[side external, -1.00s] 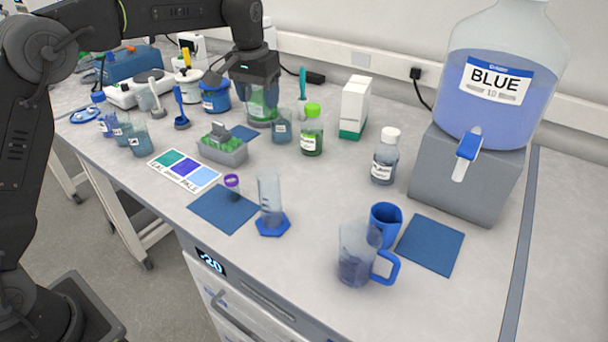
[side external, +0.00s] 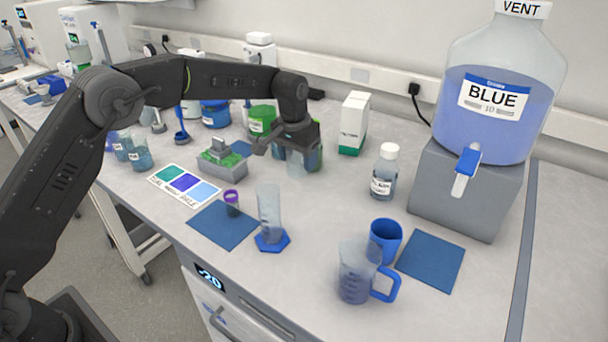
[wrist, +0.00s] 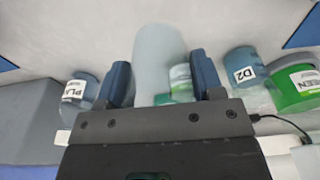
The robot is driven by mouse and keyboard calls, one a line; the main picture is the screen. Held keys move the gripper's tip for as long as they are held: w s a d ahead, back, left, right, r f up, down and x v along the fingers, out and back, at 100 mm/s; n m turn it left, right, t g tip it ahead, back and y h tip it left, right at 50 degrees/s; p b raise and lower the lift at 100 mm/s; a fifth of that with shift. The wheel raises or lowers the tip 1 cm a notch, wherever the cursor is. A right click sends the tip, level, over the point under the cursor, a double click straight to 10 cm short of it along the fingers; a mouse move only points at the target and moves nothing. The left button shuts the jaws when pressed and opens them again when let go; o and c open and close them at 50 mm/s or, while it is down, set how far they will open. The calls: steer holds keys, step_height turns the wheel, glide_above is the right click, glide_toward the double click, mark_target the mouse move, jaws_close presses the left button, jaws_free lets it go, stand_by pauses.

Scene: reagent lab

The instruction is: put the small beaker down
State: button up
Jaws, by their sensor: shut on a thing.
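My gripper (side external: 290,150) is low over the middle of the bench in the side view, with its fingers pointing down. In the wrist view its two blue fingers (wrist: 160,82) are on either side of a pale, translucent small beaker (wrist: 160,50), and they are shut on it. In the side view the small beaker (side external: 297,166) shows faintly below the gripper, roughly upright. I cannot tell whether its base touches the bench.
The D2 beaker (wrist: 242,74) and the green bottle (wrist: 295,85) stand close to the held beaker. A labelled bottle (side external: 385,172), white-green box (side external: 354,122) and grey rack (side external: 222,163) are around. Bare bench (side external: 320,205) lies in front.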

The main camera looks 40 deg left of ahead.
mark_target(304, 175)
steer(key=shift+w+d+f, duration=0.25)
steer(key=shift+d+f, duration=0.2)
steer(key=shift+d, duration=0.2)
steer(key=shift+f, duration=2)
steer(key=shift+f, duration=0.15)
steer(key=o, duration=0.9)
